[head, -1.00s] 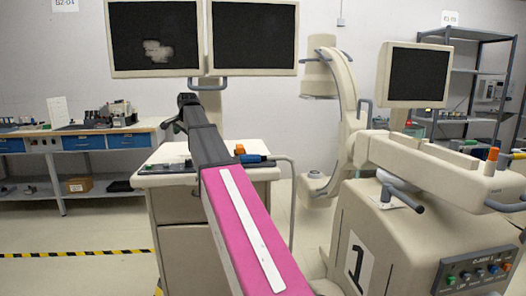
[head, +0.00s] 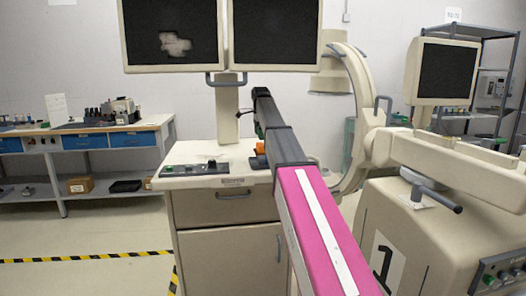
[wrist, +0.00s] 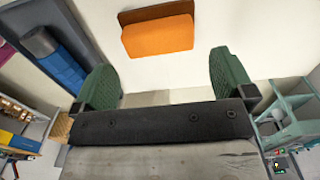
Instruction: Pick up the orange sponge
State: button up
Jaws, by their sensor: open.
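The orange sponge (head: 260,149) lies on the pale top of the cart (head: 225,181), partly hidden by my arm in the head view. In the wrist view the orange sponge (wrist: 158,40) shows whole at the top centre, with a brown part along its upper left side. My gripper (wrist: 165,80) has two green fingers spread wide, with nothing between them. The sponge lies ahead of the fingertips, between their lines and apart from both. In the head view my gripper is mostly hidden behind my arm.
A blue cylinder with a dark end (wrist: 58,62) lies on a dark tray left of the sponge. A control panel (head: 195,168) sits on the cart's left. Two monitors (head: 273,35) stand above the cart. A large beige machine (head: 430,235) stands on the right.

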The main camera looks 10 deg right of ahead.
aim_at(260, 144)
jog(key=shift+s+a+f, duration=0.1)
jog(key=shift+f, duration=1.5)
jog(key=shift+s+a+f, duration=0.1)
jog(key=shift+f, duration=1.45)
jog(key=shift+w, duration=0.1)
jog(key=shift+c, duration=0.3)
jog(key=c, duration=0.6)
